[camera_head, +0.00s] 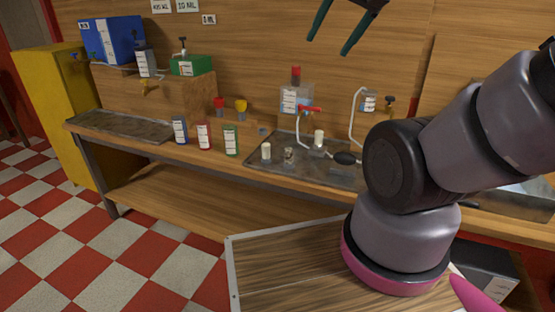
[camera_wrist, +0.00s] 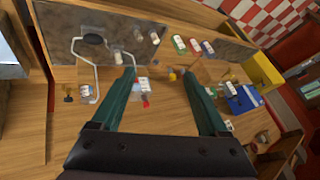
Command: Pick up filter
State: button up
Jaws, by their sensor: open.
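I cannot tell for certain which thing is the filter. Candidates are small whitish cylinders on the dark metal sink tray (camera_head: 350,176): one at the left (camera_head: 266,151), a clearer one beside it (camera_head: 288,155) and one farther back (camera_head: 319,138). My gripper (camera_head: 330,45) is at the top of the head view, high above the bench, with its two dark green fingers apart and nothing between them. In the wrist view my gripper (camera_wrist: 158,75) is also open and empty, and the bench things lie beyond its fingertips.
A clear container with a red cap (camera_head: 296,98) and curved pipes (camera_head: 356,100) stand at the back. A blue box (camera_head: 112,40) and a yellow cabinet (camera_head: 58,110) are at the left.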

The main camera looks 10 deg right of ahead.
aim_at(289, 151)
jog(key=z, duration=1.9)
jog(key=k+j, duration=0.15)
jog(key=j, duration=0.2)
jog(key=k+j, duration=0.1)
jog(key=j, duration=0.3)
jog(key=k+j+u, duration=0.1)
jog(key=j, duration=0.25)
jog(key=k+j, duration=0.15)
jog(key=j, duration=0.25)
jog(key=k+j, duration=0.15)
jog(key=j, duration=0.25)
jog(key=u, duration=0.05)
